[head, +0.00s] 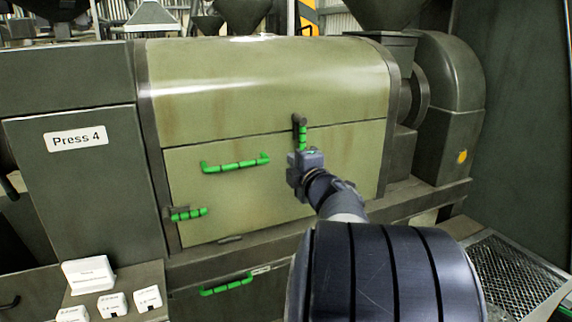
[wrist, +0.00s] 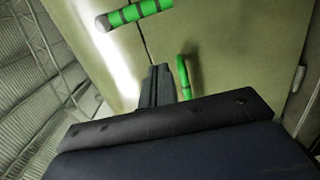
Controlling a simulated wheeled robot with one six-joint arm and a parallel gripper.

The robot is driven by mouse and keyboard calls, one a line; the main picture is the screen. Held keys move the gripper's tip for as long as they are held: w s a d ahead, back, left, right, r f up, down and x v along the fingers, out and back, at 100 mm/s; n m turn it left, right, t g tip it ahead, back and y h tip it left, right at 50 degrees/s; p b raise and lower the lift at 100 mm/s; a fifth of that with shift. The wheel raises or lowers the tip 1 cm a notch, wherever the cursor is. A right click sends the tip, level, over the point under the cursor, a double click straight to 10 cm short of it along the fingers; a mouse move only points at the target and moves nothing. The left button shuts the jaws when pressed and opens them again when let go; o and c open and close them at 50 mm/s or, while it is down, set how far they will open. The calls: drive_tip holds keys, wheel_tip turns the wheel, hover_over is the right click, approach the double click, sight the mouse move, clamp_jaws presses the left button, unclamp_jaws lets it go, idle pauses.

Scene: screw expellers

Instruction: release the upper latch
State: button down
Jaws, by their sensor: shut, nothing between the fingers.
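The upper latch (head: 302,137) is a green banded handle on a dark pivot at the top edge of the olive press door (head: 235,200). It hangs about straight down, across the seam with the cover above. In the wrist view, which is rolled sideways, the latch (wrist: 140,13) crosses the top with its grey end to the left. My gripper (head: 301,156) is just below and in front of the latch in the head view and hides part of the door. In the wrist view its fingers (wrist: 158,82) are shut and empty, apart from the latch in the picture.
A green door handle (head: 235,163) lies left of my gripper and also shows beyond the fingers in the wrist view (wrist: 184,77). A lower-left latch (head: 188,213) sits at the door's left edge. Another green handle (head: 226,284) is below. A mesh tray (head: 515,275) stands at right.

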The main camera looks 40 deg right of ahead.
drive_tip(key=w+d+p, duration=0.2)
drive_tip(key=w+d, duration=0.3)
drive_tip(key=shift+d, duration=0.25)
drive_tip(key=shift+d+f+n+b, duration=0.15)
drive_tip(key=shift+d+n+b, duration=0.2)
drive_tip(key=shift+n+b, duration=0.35)
drive_tip(key=s+d+r+n+b, duration=0.1)
drive_tip(key=d+n+b, duration=0.3)
drive_tip(key=n, duration=0.4)
drive_tip(key=s+d+r+n+b, duration=0.1)
drive_tip(key=d+r+n+b, duration=0.2)
drive_tip(key=n, duration=0.5)
drive_tip(key=shift+d+r+t+y+b, duration=0.3)
drive_tip(key=shift+d+b, duration=0.25)
drive_tip(key=shift+b, duration=0.35)
idle(0.4)
